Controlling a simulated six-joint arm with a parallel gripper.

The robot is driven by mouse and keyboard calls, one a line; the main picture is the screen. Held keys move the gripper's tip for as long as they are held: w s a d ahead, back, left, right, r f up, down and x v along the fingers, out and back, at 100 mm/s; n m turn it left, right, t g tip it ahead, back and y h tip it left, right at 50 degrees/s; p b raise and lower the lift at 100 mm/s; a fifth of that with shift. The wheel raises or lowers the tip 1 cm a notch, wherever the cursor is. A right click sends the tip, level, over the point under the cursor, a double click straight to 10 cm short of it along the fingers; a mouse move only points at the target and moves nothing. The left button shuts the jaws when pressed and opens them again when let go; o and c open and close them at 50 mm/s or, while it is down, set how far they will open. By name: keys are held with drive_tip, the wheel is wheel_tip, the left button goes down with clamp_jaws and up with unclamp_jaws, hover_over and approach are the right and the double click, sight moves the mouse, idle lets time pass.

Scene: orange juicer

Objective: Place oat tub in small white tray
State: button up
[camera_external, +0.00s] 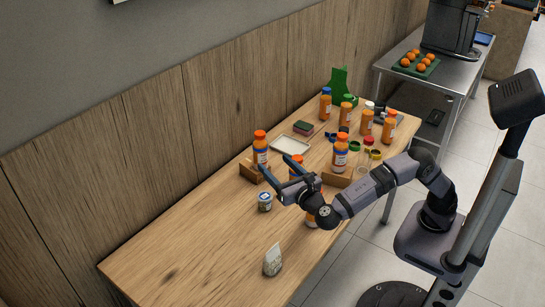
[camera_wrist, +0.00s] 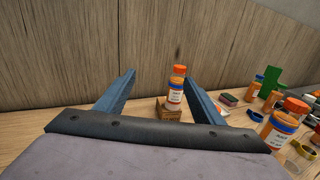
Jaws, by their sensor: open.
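The oat tub appears to be the small white-and-blue tub (camera_external: 265,201) standing on the table, just left of my gripper in the external view; its label is too small to read. The small white tray (camera_external: 290,145) lies flat farther back on the table and looks empty. My gripper (camera_external: 274,163) is open and empty, its blue fingers pointing toward the back of the table. In the wrist view the two fingers (camera_wrist: 159,70) are spread wide, with a juice bottle beyond them. The tub is not visible in the wrist view.
Another bottle (camera_external: 340,152) stands to the right, and several more crowd the back right. A pale bag (camera_external: 272,260) stands at the front. The left table area is clear.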

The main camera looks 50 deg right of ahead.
drive_tip(key=w+d+f+m+g+p, duration=0.2)
drive_tip(key=d+m+g+p, duration=0.1)
drive_tip(key=d+m+g, duration=0.15)
drive_tip(key=m+g+y+p, duration=0.8)
drive_tip(key=m+p, duration=0.5)
drive_tip(key=m, duration=1.1)
hover_over(266, 196)
drive_tip(key=s, duration=0.2)
wheel_tip(266, 196, down, 10)
drive_tip(key=shift+d+r, duration=0.1)
drive_tip(key=shift+d, duration=0.05)
drive_tip(key=shift+d+p+x, duration=0.25)
drive_tip(key=shift+p+x, duration=0.45)
drive_tip(key=shift+x, duration=1.25)
drive_tip(key=shift+d+p+x, duration=0.2)
drive_tip(key=shift+p+x, duration=0.5)
drive_tip(key=shift+x, duration=1.25)
drive_tip(key=shift+s+a, duration=0.1)
drive_tip(key=shift+a, duration=0.05)
drive_tip(key=c, duration=1.1)
drive_tip(key=shift+o, duration=0.2)
